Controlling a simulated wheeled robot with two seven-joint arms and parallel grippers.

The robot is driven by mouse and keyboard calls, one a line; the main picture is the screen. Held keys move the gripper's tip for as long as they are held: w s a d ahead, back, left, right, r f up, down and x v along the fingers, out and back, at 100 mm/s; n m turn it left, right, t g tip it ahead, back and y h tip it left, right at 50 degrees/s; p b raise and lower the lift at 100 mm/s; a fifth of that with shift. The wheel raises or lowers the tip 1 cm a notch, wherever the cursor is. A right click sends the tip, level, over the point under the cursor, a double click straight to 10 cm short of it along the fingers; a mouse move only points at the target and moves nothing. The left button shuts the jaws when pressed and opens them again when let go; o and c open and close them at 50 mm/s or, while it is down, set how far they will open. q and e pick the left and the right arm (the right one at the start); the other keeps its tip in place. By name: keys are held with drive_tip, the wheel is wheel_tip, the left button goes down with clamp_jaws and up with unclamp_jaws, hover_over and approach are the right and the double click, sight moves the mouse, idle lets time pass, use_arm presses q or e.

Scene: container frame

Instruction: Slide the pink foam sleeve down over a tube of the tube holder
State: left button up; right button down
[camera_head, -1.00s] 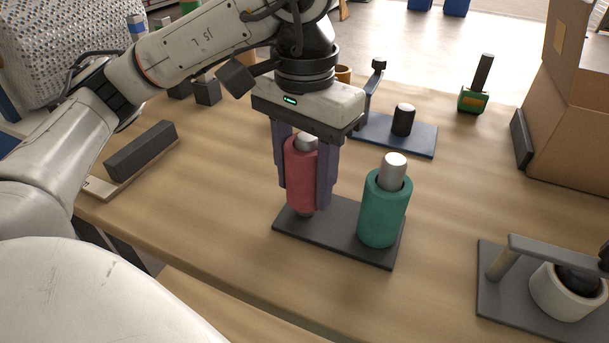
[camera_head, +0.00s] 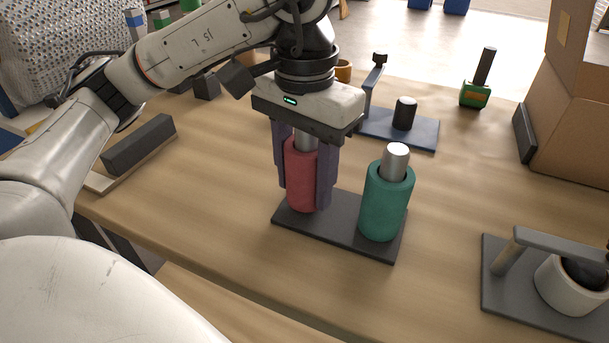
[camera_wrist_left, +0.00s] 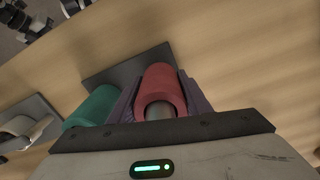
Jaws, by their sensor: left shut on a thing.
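The tube holder (camera_head: 341,228) is a dark flat base with two upright metal tubes. The pink foam sleeve (camera_head: 301,176) is around its left tube, low down, with its lower end at or very near the base. The tube's metal top shows above the sleeve. My left gripper (camera_head: 306,190) points down and is shut on the pink sleeve, one finger on each side. A teal sleeve (camera_head: 384,205) is around the right tube. In the left wrist view the pink sleeve (camera_wrist_left: 163,88) sits between the fingers, with the tube end inside its opening. My right gripper is not in view.
A blue base with a black post (camera_head: 404,113) stands behind the holder. A grey stand with a white ring (camera_head: 569,287) is at the right front. A dark block (camera_head: 139,145) lies at left, and a cardboard box (camera_head: 573,125) stands at right.

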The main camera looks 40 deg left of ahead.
sight(305, 143)
use_arm(q)
drive_tip(key=shift+f+b, duration=0.4)
drive_tip(key=shift+f, duration=0.1)
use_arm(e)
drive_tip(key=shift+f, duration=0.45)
use_arm(q)
drive_tip(key=o, duration=1.7)
drive_tip(key=shift+r+p, duration=0.95)
drive_tip(key=shift+r, duration=0.1)
drive_tip(key=shift+r+p, duration=0.55)
wheel_tip(305, 143, up, 2)
drive_tip(key=shift+r+p, duration=0.2)
drive_tip(key=shift+p, duration=0.85)
drive_tip(key=shift+r+p, duration=0.7)
drive_tip(key=shift+r, duration=0.05)
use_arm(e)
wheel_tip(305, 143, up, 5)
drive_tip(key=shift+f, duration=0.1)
